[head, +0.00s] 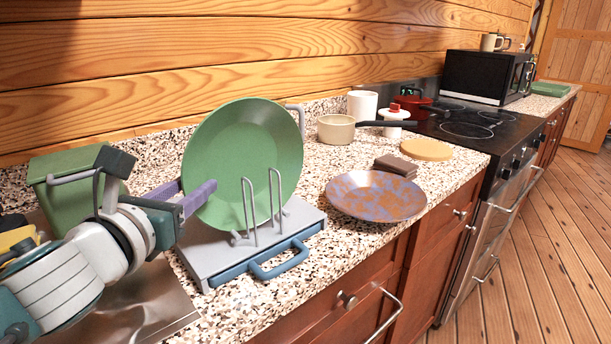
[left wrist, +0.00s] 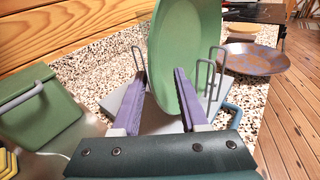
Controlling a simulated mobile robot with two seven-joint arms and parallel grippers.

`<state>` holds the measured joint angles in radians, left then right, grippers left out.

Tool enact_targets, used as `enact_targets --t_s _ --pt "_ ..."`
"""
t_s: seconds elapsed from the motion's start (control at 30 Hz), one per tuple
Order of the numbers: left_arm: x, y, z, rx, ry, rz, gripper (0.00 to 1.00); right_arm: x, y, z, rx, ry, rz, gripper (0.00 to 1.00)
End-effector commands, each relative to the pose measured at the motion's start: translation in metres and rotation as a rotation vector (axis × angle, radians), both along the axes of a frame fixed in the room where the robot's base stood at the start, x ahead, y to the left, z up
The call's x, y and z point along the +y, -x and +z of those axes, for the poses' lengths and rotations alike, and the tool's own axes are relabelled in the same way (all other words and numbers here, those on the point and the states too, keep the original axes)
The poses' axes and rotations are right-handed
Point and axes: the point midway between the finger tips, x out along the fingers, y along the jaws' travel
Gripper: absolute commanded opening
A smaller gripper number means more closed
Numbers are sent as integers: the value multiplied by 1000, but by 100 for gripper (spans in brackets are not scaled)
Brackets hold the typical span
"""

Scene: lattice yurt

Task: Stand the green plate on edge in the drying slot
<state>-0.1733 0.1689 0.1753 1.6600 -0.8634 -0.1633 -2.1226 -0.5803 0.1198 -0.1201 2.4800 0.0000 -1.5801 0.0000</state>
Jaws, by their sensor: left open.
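The green plate (head: 243,150) stands on edge, nearly upright, in the grey drying rack (head: 215,258), between its wire hoops. In the left wrist view the plate (left wrist: 188,50) rises between the hoops of the rack (left wrist: 119,103). My left gripper (head: 197,186) is open at the plate's left edge. In the left wrist view its two purple fingers (left wrist: 160,72) are spread, with the plate's near edge between them. I cannot tell whether either finger touches it. The plate's bottom edge is partly hidden by the front hoops. My right gripper is not in view.
A blue-brown plate (head: 376,195) lies flat right of the rack. A pan (head: 336,129), white canister (head: 361,104) and stove (head: 470,125) stand beyond. A green bin (head: 72,190) stands left, behind my arm. A blue handle (head: 280,265) juts from the rack's front.

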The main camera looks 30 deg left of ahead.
Motion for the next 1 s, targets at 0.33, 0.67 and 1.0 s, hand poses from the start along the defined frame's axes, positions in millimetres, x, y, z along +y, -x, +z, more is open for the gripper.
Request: enact_targets --t_s 0.33,0.67,1.0 --pt "-5 15 0 5 -2 0 43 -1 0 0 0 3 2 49" --pt "-22 72 8 4 1 1 43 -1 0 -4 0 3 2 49" --pt "-29 94 13 0 1 1 43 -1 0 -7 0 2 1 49"
